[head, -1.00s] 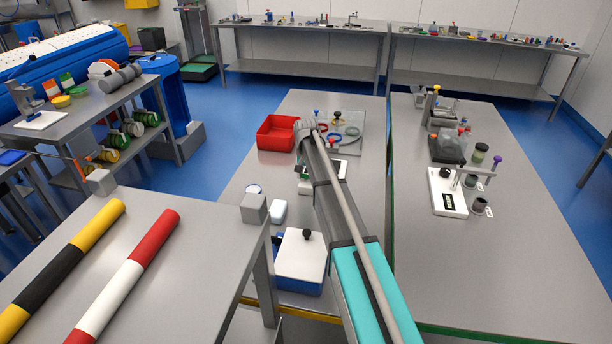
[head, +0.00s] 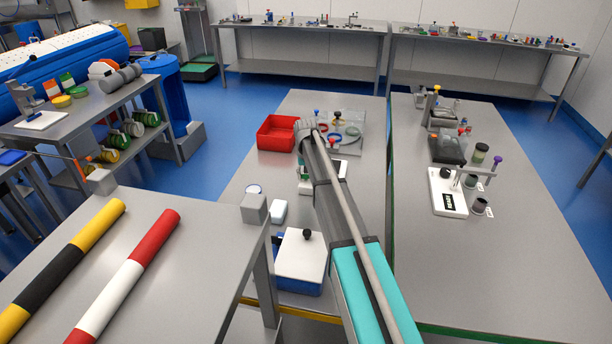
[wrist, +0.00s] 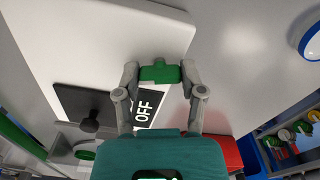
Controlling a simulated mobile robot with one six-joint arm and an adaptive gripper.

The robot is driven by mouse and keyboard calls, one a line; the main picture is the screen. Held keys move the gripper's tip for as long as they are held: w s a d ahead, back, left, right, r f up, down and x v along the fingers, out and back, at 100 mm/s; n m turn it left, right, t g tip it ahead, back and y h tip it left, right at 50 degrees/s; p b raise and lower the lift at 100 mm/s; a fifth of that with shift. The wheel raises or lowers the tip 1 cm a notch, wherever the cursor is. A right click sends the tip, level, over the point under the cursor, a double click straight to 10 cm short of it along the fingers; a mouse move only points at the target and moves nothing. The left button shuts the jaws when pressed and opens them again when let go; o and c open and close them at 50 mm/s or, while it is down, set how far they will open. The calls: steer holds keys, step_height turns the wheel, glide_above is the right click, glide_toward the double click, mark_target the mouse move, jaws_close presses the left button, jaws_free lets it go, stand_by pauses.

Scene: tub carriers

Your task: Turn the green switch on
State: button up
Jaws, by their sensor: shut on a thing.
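The green switch (wrist: 160,75) is a small green block on a white panel (wrist: 100,25), in the upper middle of the wrist view. My gripper (wrist: 161,70) has one finger on each side of the switch and is shut on it. In the head view the white panel (head: 341,168) shows beside my arm on the middle table. My arm hides most of that spot, and I cannot make out the switch there.
A black knob on a dark plate (wrist: 92,112) is left of my gripper. A red bin (head: 277,133) stands beyond the panel. A white-topped box (head: 301,255) with a black knob stands nearer. Several small stands and jars are on the right table (head: 500,270), whose front is clear.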

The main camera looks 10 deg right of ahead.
steer(key=n, duration=1.1)
steer(key=shift+n, duration=1.7)
steer(key=o, duration=1.1)
steer(key=shift+o, duration=0.2)
